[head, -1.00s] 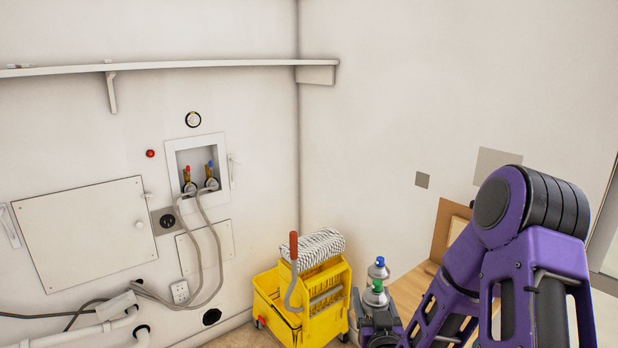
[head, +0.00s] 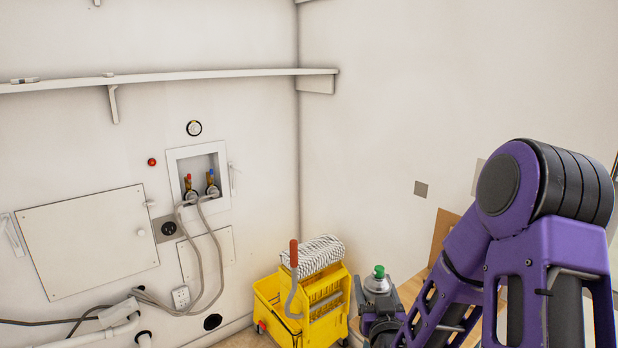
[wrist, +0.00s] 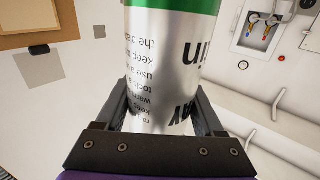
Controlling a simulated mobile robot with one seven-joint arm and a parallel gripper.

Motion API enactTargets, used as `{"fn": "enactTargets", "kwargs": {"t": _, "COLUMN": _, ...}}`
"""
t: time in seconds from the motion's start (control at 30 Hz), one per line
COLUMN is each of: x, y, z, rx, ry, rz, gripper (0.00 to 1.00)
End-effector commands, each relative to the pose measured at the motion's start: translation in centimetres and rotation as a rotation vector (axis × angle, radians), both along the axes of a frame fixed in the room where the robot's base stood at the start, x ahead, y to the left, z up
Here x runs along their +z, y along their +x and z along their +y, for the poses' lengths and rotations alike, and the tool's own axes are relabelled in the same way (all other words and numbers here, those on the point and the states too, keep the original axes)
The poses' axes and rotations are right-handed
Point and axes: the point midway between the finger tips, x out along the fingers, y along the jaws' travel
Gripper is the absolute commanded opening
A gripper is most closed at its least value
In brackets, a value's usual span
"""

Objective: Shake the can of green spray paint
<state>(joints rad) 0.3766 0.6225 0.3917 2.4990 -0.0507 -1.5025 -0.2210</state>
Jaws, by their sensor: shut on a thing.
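The can of green spray paint (head: 377,284) shows in the head view at the lower middle right, silver with a green cap. It looks upright there. In the wrist view the silver can (wrist: 165,75) fills the middle, with black print and a green band at the top edge. My gripper (head: 378,318) is shut on the can, with one finger on each side of it in the wrist view (wrist: 165,110). The lower part of the can is hidden by my gripper in the head view.
A yellow mop wringer bucket (head: 310,310) with a red-tipped handle and a striped mop head (head: 318,254) stands just left of my gripper. A wooden surface (head: 412,290) lies behind my arm. A wall shelf (head: 220,75) and a hose box (head: 200,176) are at the left.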

Motion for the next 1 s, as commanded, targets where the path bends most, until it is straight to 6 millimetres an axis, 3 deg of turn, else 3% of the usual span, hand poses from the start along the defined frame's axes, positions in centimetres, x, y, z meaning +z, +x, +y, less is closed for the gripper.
{"fn": "enactTargets", "kwargs": {"t": 0.27, "x": -0.6, "y": 0.0, "z": 0.0, "rx": 0.001, "ry": 0.0, "rz": -0.002, "gripper": 0.0}}
{"fn": "enactTargets", "kwargs": {"t": 0.8, "x": -8.5, "y": 0.0, "z": 0.1, "rx": 0.001, "ry": 0.002, "rz": 0.003, "gripper": 0.0}}
{"fn": "enactTargets", "kwargs": {"t": 1.0, "x": -9.1, "y": 0.0, "z": 0.0, "rx": 0.001, "ry": 0.0, "rz": -0.002, "gripper": 0.0}}
